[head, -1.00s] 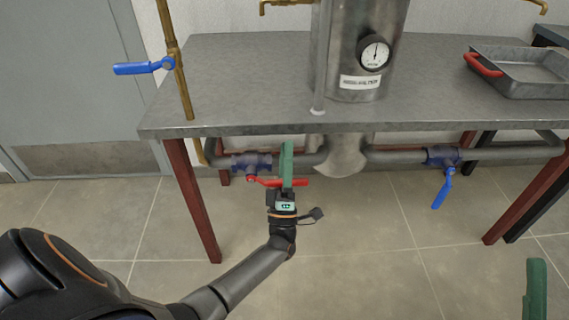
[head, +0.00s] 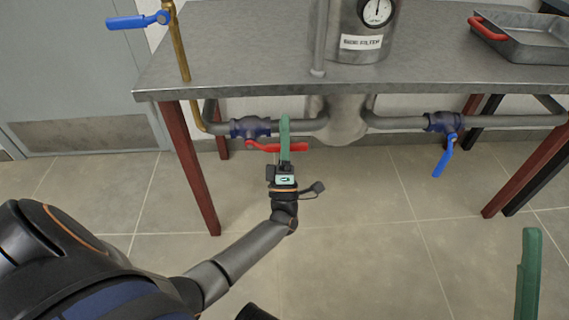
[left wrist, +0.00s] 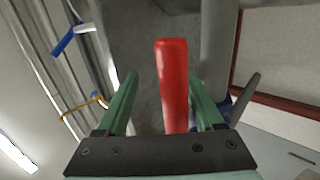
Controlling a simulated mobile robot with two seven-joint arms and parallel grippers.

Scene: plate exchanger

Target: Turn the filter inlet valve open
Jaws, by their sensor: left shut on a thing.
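The valve with the red handle (head: 262,146) sits on the left part of the pipe under the table, its blue body (head: 250,127) left of the filter. The handle points right, roughly along the pipe. My left gripper (head: 285,128) has its green fingers at the handle, right of the valve body, and is shut on it. In the left wrist view the red handle (left wrist: 172,85) lies between the fingers, close to the right one. Of my right gripper, only a green finger (head: 530,280) shows at the lower right edge; its opening cannot be judged.
The metal filter vessel (head: 345,115) passes down through the grey table (head: 230,50). A blue-handled valve (head: 441,155) is on the pipe at right, another blue handle (head: 130,22) on the brass pipe at upper left. A tray (head: 530,40) stands on the table. Red-brown legs (head: 190,165) flank the clear floor.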

